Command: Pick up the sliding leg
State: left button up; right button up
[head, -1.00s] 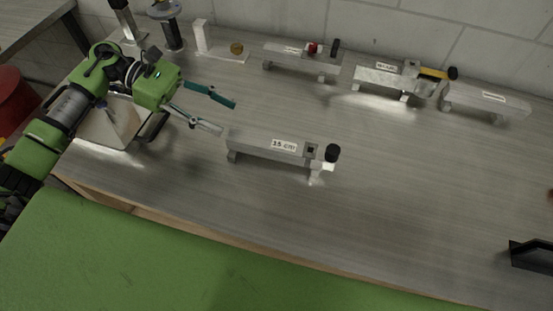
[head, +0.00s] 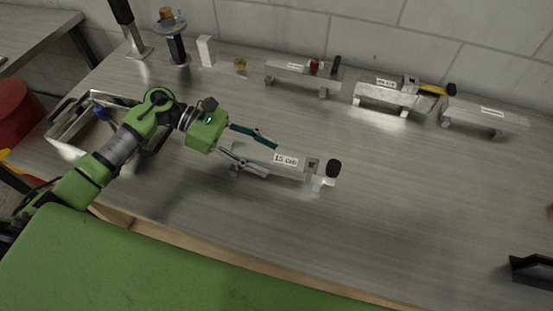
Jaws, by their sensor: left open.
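I cannot tell for sure which item is the sliding leg. The nearest piece is a grey aluminium rail (head: 252,163) on short feet, with a white label and a black round knob (head: 334,168) at its right end. My left gripper (head: 272,160) is open, its two fingers spread and pointing right over the left part of this rail. One finger hides part of the rail; nothing is seen between the fingers. I cannot tell whether the fingers touch it. At the back left stand an upright black post on a metal foot (head: 140,51) and a dark stand with a round plate (head: 178,50).
Along the back are several similar rails, among them one with a red part (head: 288,76), one with a yellow-and-black handle (head: 385,95) and a plain one (head: 484,115). A metal tray (head: 72,128) lies left. A black bracket (head: 531,271) lies right. The front middle is clear.

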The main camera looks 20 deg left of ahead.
aim_at(270, 156)
pick_arm(q)
jog(key=x, duration=0.1)
jog(key=p+x, duration=0.1)
jog(key=x, duration=0.1)
jog(key=shift+d+r, duration=0.2)
jog(key=shift+d, duration=0.15)
jog(key=shift+d+f, duration=0.15)
grip_shut()
jog(key=shift+w, duration=0.1)
